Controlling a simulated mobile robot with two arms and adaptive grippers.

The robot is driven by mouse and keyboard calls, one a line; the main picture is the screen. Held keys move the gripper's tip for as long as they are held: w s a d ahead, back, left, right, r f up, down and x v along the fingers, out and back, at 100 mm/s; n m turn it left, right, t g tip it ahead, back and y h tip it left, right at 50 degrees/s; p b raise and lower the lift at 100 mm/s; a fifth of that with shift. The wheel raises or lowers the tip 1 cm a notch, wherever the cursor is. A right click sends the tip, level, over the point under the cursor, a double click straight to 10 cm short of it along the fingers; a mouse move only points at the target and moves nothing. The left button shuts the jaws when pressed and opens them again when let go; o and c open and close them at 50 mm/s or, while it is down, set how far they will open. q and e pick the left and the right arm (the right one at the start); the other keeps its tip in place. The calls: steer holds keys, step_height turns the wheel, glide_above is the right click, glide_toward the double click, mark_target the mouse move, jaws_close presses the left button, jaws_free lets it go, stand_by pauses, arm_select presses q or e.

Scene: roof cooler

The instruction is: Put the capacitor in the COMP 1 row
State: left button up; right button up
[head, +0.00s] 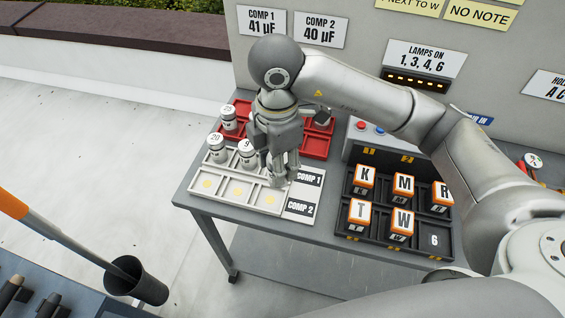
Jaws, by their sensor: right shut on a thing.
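The white tray (221,195) has two rows, labelled COMP 1 (309,179) and COMP 2 (301,208). A capacitor marked 20 (216,148) and one marked 9 (247,153) stand upright in the COMP 1 row. My right gripper (278,180) points down at the right end of that row, beside the COMP 1 label. It is shut on a capacitor that its fingers mostly hide; I cannot read its number or tell whether it touches the tray. The COMP 2 row shows yellow dots and no capacitors. My left gripper is not in view.
The red tray (318,146) behind holds a capacitor marked 25 (229,117) and another (323,116) at right. A black rack (388,240) with orange lettered blocks stands right. Wall signs read COMP 1 41 µF (262,21) and COMP 2 40 µF (320,30).

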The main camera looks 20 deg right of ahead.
steer(key=w+d+f, duration=0.1)
steer(key=w+f, duration=0.1)
steer(key=w, duration=0.1)
steer(key=w+d+f+p, duration=0.1)
steer(key=w+f, duration=0.2)
steer(key=w+d+f, duration=0.1)
steer(key=w+f, duration=0.1)
steer(key=w, duration=0.1)
steer(key=shift+w+d+f+p, duration=0.2)
steer(key=shift+f+p, duration=0.1)
steer(key=shift+f, duration=0.1)
step_height(320, 180, down, 3)
steer(key=shift+w+r+p, duration=0.1)
steer(key=shift+w+p, duration=0.05)
steer(key=shift+p, duration=0.65)
steer(key=shift+f, duration=0.6)
steer(key=o, duration=1.1)
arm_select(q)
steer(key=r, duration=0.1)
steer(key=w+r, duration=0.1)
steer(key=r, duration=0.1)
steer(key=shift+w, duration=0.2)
